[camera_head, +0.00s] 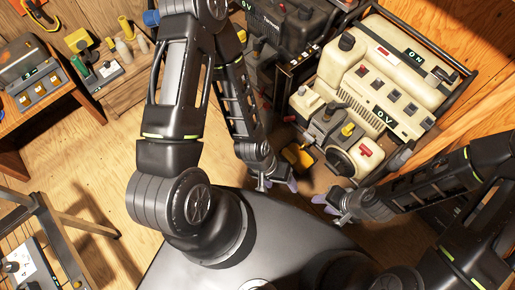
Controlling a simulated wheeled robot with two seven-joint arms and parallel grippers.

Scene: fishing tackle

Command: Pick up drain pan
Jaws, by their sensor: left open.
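I cannot pick out a drain pan for certain in the head view; it may be hidden among the crowded equipment or behind my arms. My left gripper (277,184) is open, low in front of the equipment at the centre, with pale purple fingertips. I see nothing held in it. My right gripper (328,203) is a little to the right of it, near the white machine's lower end. Its fingers are small and partly hidden, so I cannot tell if they are open.
A cream machine (375,85) in a dark rack fills the upper right. A black case (290,30) stands beside it. A yellow item (298,157) lies near my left gripper. A wooden bench (45,85) is at left. The wooden floor (85,165) is partly clear.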

